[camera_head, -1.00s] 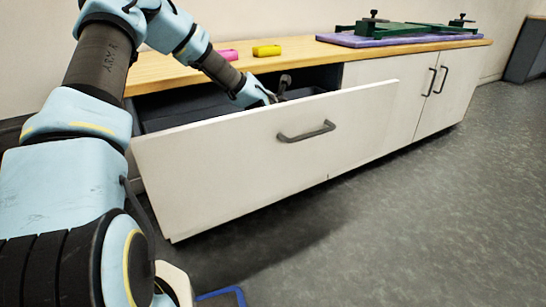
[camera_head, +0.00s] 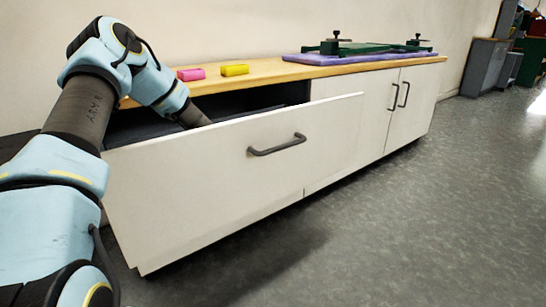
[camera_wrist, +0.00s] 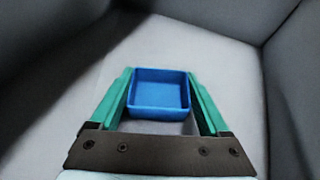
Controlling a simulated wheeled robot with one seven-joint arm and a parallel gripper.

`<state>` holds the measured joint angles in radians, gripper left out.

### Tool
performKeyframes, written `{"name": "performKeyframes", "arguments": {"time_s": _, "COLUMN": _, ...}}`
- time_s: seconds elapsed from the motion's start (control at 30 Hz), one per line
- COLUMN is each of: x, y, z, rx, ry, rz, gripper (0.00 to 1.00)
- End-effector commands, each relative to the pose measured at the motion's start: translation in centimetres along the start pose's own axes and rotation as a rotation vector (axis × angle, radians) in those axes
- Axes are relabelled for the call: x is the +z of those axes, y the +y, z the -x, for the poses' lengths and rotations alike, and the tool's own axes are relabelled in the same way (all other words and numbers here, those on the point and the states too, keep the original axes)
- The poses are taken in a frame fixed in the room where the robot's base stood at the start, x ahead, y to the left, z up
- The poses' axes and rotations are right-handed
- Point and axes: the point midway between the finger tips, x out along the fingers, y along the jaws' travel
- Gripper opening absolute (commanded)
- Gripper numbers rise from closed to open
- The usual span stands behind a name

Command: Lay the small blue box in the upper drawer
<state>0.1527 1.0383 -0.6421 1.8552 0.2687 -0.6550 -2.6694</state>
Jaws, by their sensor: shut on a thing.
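The upper drawer (camera_head: 225,175) of the white cabinet is pulled out, with a dark grey handle on its front. My arm reaches down into it, and the drawer front hides my gripper in the head view. In the wrist view my gripper (camera_wrist: 160,100) has its green fingers on either side of the small blue box (camera_wrist: 160,108), shut on it. The box is shallow and open-topped. It is inside the drawer, over the pale drawer floor (camera_wrist: 225,62). I cannot tell whether it touches the floor.
A pink block (camera_head: 190,74) and a yellow block (camera_head: 234,70) lie on the wooden top (camera_head: 275,73) behind the drawer. A green frame-like tool (camera_head: 375,47) stands on a purple mat (camera_head: 310,60) at the right. Grey drawer walls (camera_wrist: 287,85) surround my gripper.

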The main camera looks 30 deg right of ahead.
Motion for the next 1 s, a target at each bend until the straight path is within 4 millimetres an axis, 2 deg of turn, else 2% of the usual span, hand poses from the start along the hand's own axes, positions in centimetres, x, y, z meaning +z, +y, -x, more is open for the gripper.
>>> {"name": "performKeyframes", "arguments": {"time_s": 0.07, "x": -0.3, "y": 0.0, "z": -0.1, "rx": 0.000, "ry": 0.000, "rz": 0.001, "gripper": 0.29}}
{"name": "performKeyframes", "arguments": {"time_s": 0.1, "x": -0.1, "y": 0.0, "z": -0.1, "rx": 0.000, "ry": 0.000, "rz": 0.000, "gripper": 0.84}}
{"name": "performKeyframes", "arguments": {"time_s": 0.23, "x": -0.1, "y": 0.0, "z": -0.1, "rx": 0.000, "ry": 0.000, "rz": 0.000, "gripper": 0.99}}
{"name": "performKeyframes", "arguments": {"time_s": 0.57, "x": 0.1, "y": 0.0, "z": 0.3, "rx": 0.001, "ry": 0.001, "rz": 0.001, "gripper": 1.00}}
{"name": "performKeyframes", "arguments": {"time_s": 1.0, "x": 0.2, "y": 0.1, "z": 6.8, "rx": 0.001, "ry": 0.002, "rz": 0.002, "gripper": 1.00}}
